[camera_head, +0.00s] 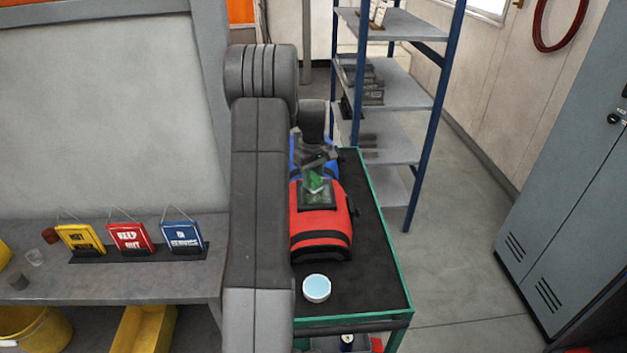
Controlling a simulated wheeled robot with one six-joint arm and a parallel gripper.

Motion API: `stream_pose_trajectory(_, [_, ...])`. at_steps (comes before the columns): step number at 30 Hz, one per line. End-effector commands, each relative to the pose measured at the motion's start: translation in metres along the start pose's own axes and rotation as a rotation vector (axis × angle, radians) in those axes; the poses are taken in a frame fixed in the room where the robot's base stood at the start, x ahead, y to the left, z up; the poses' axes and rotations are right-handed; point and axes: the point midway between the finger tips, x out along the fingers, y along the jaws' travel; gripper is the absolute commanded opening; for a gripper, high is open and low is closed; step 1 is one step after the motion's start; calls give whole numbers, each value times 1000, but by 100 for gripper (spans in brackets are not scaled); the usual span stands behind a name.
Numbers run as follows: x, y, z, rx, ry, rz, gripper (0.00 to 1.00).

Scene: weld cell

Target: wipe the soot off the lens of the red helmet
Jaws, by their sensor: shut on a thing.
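The red helmet (336,232) lies on the black-topped green cart, with its dark lens (319,203) facing up. My gripper (316,167) is over the lens, shut on a green cloth (314,182). The cloth is at the lens and seems to touch it, though the exact contact is hard to see. The cloth and gripper hide part of the lens, and I cannot tell how much soot is on it. My arm covers the left side of the cart.
A blue helmet (328,163) lies just behind the red one. A round tub with a pale blue top (316,286) stands in front. The cart's green rim (384,230) borders a bare right strip. Shelves (400,88) stand behind; a bench with signs (130,282) is left.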

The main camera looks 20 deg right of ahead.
Motion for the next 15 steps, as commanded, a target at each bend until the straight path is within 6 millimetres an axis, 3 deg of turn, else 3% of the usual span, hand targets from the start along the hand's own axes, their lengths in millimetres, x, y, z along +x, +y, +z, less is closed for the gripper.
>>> stream_pose_trajectory(8, [0, 5, -8, 0, 0, -1, 14])
stream_pose_trajectory(15, [1, -3, 4, 1, -1, -2, 14])
